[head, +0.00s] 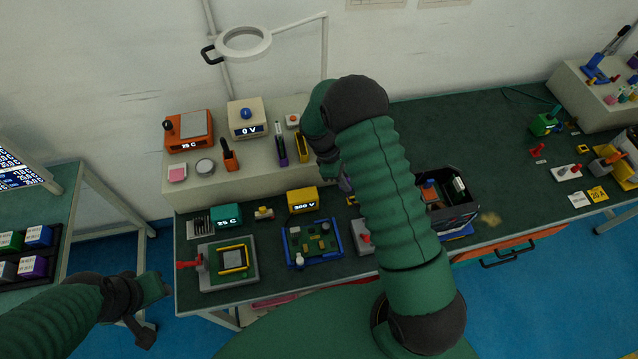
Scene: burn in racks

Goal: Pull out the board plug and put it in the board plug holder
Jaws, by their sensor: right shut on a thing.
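A green circuit board in a blue frame (312,243) lies on the bench, with a small white-topped part (299,262) at its front edge. I cannot tell for sure which part is the board plug or its holder. My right gripper (333,172) points down at the front edge of the raised shelf, behind the board. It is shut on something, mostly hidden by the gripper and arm. A greyish-purple piece (346,184) shows just below it. My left gripper (152,304) is open and empty, off the bench's front left corner.
A grey fixture with a red lever (221,263) stands left of the board. A yellow 380 V meter (302,200) and a teal 25 C unit (226,216) stand behind. A dark bin (455,222) is right of my arm. A magnifier lamp (243,43) overhangs the shelf.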

